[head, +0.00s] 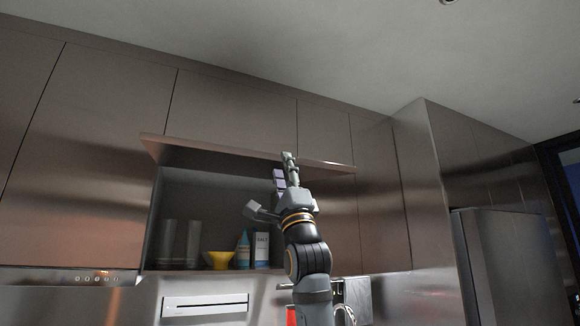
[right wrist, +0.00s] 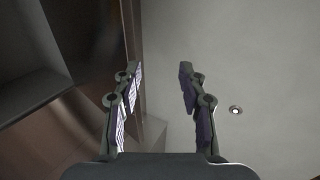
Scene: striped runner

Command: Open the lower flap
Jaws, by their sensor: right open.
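The lower flap (head: 215,147) is a brown metallic panel in the head view. It stands raised, roughly level, above an open cabinet compartment (head: 200,195). My right gripper (head: 285,172) points upward in front of the flap's right half and overlaps its front edge in the picture; I cannot tell whether they touch. In the right wrist view the right gripper (right wrist: 160,85) has its two fingers well apart, with nothing held between them. My left gripper is not in view.
Inside the compartment stand two glasses (head: 192,243), a yellow bowl (head: 219,260), a blue-capped bottle (head: 243,248) and a salt box (head: 261,250). Closed upper cabinets (head: 235,105) run above. A tall cabinet (head: 418,165) stands at the right. The ceiling (right wrist: 255,60) shows beyond the fingers.

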